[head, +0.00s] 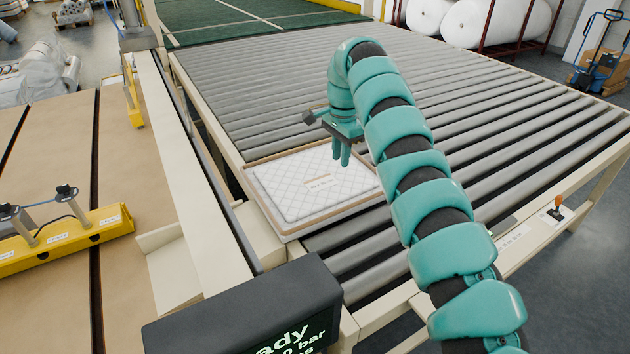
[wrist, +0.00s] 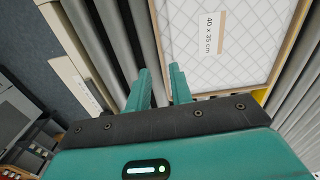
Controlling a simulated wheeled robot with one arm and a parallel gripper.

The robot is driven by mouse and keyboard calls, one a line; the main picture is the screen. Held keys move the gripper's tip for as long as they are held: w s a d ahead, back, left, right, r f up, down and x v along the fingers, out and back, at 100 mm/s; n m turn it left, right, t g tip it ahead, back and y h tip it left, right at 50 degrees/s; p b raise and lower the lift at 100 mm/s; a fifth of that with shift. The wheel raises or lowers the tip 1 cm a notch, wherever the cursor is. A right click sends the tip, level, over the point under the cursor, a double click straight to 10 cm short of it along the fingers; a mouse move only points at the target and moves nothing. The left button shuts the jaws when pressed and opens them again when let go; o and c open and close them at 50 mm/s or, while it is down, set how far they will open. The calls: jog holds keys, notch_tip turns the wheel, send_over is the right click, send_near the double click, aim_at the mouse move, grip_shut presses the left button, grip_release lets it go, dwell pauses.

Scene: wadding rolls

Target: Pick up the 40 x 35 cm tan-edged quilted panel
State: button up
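A white quilted panel (head: 292,196) with a tan edge lies flat on the near left part of the roller conveyor. My gripper (head: 341,158) hangs fingers down over the panel's far right part in the head view. In the wrist view my gripper (wrist: 161,76) has its two fingers apart with nothing between them, near the panel's edge. Its height above the panel is hard to tell.
The roller conveyor (head: 470,110) is otherwise bare beyond and to the right of the panel. A cream side rail (head: 185,190) runs along its left. A dark display (head: 245,310) stands at the front. A yellow bar (head: 70,240) lies on the brown table at left.

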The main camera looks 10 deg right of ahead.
jog(key=p, duration=0.4)
send_over(337, 210)
jog(key=shift+m, duration=0.3)
jog(key=f, duration=1.2)
jog(key=shift+w+d+f, duration=0.15)
jog(key=shift+w, duration=0.1)
jog(key=f+p, duration=0.3)
jog(key=shift+s+f, duration=0.25)
jog(key=shift+f, duration=0.15)
jog(key=shift+f+p, duration=0.35)
jog(key=shift+f, duration=0.35)
jog(key=shift+c, duration=0.4)
grip_shut()
